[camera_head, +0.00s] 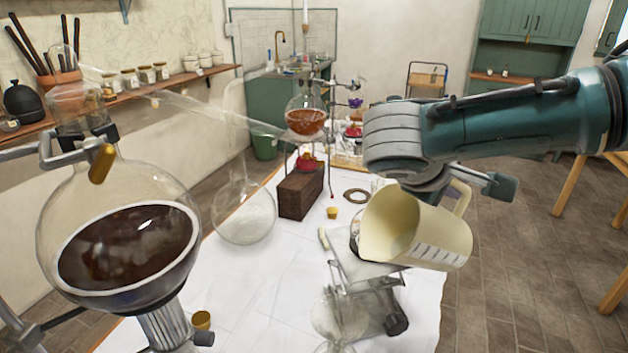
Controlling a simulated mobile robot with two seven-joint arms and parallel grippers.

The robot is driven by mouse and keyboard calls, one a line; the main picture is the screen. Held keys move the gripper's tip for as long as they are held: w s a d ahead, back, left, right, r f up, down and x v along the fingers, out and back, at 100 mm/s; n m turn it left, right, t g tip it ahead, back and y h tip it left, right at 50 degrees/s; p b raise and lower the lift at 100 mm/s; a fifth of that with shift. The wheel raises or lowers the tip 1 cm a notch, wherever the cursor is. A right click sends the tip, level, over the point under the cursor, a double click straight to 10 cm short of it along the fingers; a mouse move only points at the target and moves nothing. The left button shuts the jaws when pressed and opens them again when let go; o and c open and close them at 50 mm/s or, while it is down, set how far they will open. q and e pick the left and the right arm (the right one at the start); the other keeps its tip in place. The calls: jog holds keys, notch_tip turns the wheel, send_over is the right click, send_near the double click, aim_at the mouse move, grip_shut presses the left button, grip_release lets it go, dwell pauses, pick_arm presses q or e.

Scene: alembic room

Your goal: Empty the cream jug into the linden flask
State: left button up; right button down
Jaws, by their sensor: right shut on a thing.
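The cream jug (430,237) hangs at the right of the table, tilted with its open mouth and spout toward the left. Its handle is at the upper right, and marks run along its lower side. My right gripper (455,184) is shut on the jug near the handle. I see no stream at the spout. A clear glass vessel (354,236), mostly hidden behind the jug, stands on a small metal lab jack (362,268) below the spout. I cannot tell which glass is the linden flask. My left gripper is not in view.
A large round flask with dark liquid (130,245) fills the left front. A clear retort (245,215) stands behind it. A wooden block (301,192) and a flask with amber liquid (306,120) are farther back. Clear glassware (340,315) stands before the jack.

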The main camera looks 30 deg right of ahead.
jog(key=shift+r, duration=0.1)
jog(key=shift+a+r+h, duration=0.25)
jog(key=shift+a+h, duration=0.05)
dwell(0.8)
jog(key=shift+a+r, duration=0.2)
jog(key=shift+r, duration=0.1)
dwell(0.5)
jog(key=shift+a+r+h, duration=0.25)
jog(key=shift+r+h, duration=0.05)
jog(key=shift+h, duration=0.3)
dwell(0.4)
jog(key=shift+w+a+r, duration=0.15)
jog(key=shift+a+r, duration=0.15)
jog(key=shift+a, duration=0.05)
dwell(0.8)
jog(key=shift+a+r+n+h, duration=0.15)
jog(key=shift+a+n+h, duration=0.05)
jog(key=shift+n+h, duration=0.1)
jog(key=shift+w+a+r+h, duration=0.2)
jog(key=shift+a+r+h, duration=0.25)
jog(key=shift+a+h, duration=0.05)
dwell(1.0)
jog(key=shift+a, duration=0.1)
